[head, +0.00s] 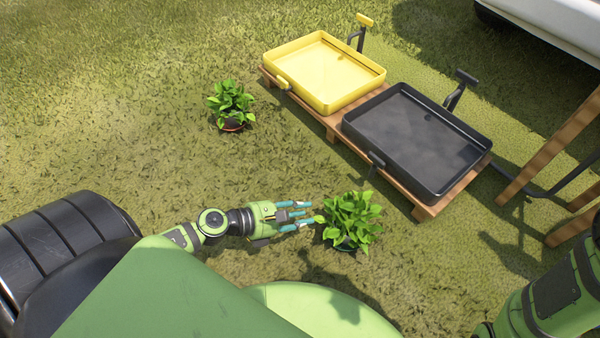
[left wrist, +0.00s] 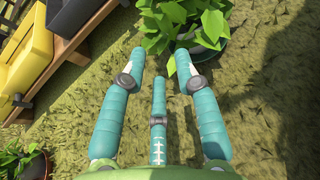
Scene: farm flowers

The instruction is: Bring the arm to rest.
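My left gripper (head: 304,215) reaches out low over the grass from the left, its teal fingers pointing at a potted leafy plant (head: 352,218). In the left wrist view, the fingers (left wrist: 160,75) are spread apart with nothing between them. The plant (left wrist: 185,25) is just beyond the fingertips, and a leaf comes close to one finger; I cannot tell whether they touch. My right arm (head: 555,295) shows only in part at the lower right of the head view, and its gripper is out of view.
A second potted plant (head: 231,105) stands on the grass to the upper left. A yellow tray (head: 290,52) and a black tray (head: 470,172) sit on a low wooden stand (head: 425,211). Wooden posts (head: 550,150) rise at the right. Open grass (head: 110,100) lies to the left.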

